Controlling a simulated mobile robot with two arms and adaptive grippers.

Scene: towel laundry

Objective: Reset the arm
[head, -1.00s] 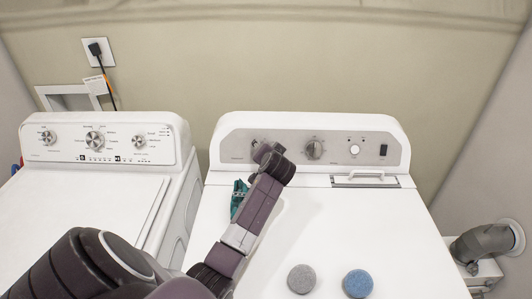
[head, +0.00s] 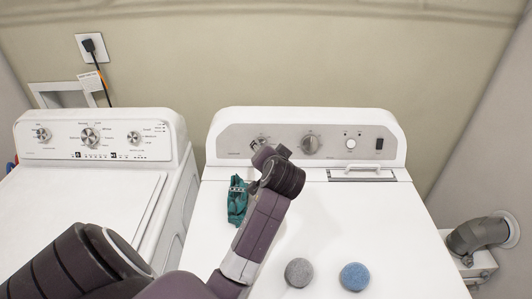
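My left arm comes in from the lower left and reaches over the white top of the right-hand machine. The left gripper (head: 272,155) is at its far end, in front of the control panel near the left knob. It is seen from behind and is small and dark, so whether its fingers are apart is unclear. No held object shows at it. A crumpled-looking teal item (head: 237,203) with a light edge lies on or just above the machine top, left of the forearm. The forearm may hide part of it. My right gripper is not in view.
A grey round thing (head: 299,272) and a blue one (head: 355,276) sit on the right-hand machine (head: 385,225). A white washer (head: 75,200) stands to the left. A duct pipe (head: 478,236) is at the right wall. The right side of the machine top is clear.

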